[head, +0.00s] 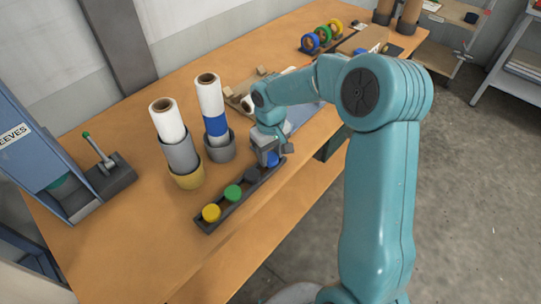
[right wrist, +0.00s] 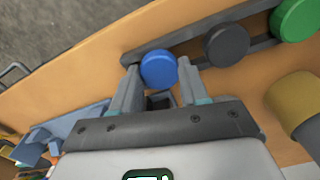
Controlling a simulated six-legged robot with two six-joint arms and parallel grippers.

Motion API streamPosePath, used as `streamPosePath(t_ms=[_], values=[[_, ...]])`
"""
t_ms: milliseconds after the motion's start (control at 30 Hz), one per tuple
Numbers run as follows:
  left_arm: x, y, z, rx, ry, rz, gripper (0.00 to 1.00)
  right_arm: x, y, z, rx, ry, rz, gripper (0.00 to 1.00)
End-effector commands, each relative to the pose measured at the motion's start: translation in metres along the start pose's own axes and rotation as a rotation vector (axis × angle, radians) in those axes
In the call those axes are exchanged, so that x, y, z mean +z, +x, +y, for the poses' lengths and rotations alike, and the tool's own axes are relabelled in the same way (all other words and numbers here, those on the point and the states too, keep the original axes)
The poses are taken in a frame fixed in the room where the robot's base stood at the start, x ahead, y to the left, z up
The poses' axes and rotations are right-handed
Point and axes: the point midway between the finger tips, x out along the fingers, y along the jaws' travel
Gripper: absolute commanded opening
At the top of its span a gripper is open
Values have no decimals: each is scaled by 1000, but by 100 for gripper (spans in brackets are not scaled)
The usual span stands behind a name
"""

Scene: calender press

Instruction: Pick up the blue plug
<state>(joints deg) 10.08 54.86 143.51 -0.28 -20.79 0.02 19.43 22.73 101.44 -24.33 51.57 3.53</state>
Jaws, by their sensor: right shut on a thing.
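The blue plug (right wrist: 159,68) is round with a flat top and sits between the two fingers of my right gripper (right wrist: 160,80) in the right wrist view. The fingers are shut on it from both sides. In the head view my right gripper (head: 273,155) is at the far end of a dark rack (head: 222,221), and only part of the blue plug (head: 273,159) shows. The plug is at the end of the rack; I cannot tell whether it is lifted clear. My left gripper is not in view.
A grey plug (head: 252,174), a green plug (head: 233,194) and a yellow plug (head: 211,213) sit in the rack. A lever device (head: 108,175) is at the left. The table front (head: 240,245) is clear.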

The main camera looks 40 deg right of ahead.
Motion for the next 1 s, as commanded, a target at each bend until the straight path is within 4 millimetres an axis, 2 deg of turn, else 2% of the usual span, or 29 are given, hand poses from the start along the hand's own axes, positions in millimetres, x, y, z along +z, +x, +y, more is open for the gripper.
streamPosePath(t_ms=[167, 267, 500, 700, 833, 1000], values=[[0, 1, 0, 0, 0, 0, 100, -1, -20, 0, 2, -1, 5, 16], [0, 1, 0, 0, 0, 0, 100, -2, -41, 0, 1, 1, 8, 16], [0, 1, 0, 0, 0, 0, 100, -1, -116, 0, 0, 1, 9, 16], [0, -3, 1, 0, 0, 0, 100, -1, -167, 0, 1, -1, 6, 16], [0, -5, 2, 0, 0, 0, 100, -1, -187, 0, 1, 0, 3, 16], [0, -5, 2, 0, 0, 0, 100, 0, -198, 0, 1, 0, 1, 16]])
